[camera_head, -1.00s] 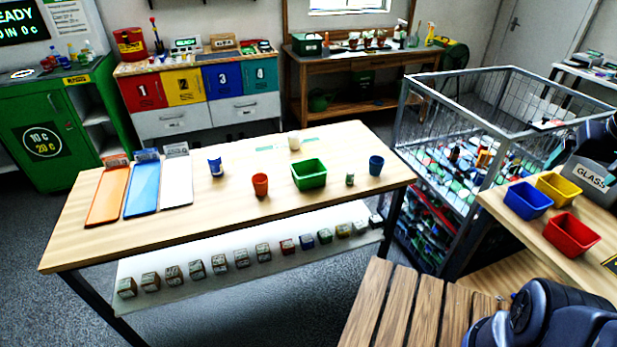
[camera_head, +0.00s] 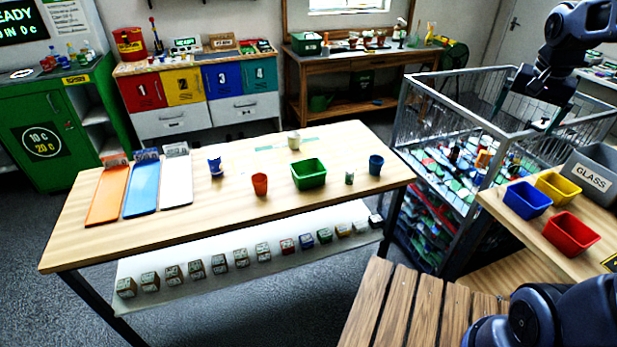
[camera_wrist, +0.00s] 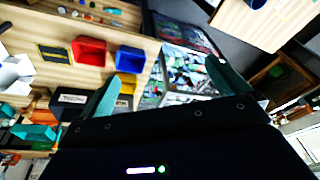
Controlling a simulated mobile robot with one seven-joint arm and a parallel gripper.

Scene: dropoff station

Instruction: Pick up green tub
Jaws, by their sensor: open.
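The green tub (camera_head: 309,174) stands upright and open-topped on the wooden table (camera_head: 110,240), right of its middle. My gripper (camera_head: 530,112) is at the upper right of the head view, above the wire cage and well apart from the tub. In the wrist view its two teal fingers (camera_wrist: 160,85) are spread wide with nothing between them. The green tub is not clearly visible in the wrist view.
An orange cup (camera_head: 260,184), blue cups (camera_head: 375,165), a white cup (camera_head: 294,141) and a small jar (camera_head: 349,177) stand near the tub. The wire cage (camera_head: 440,90) is right of the table. Blue (camera_head: 527,200), yellow and red tubs (camera_head: 571,234) sit on the right-hand table.

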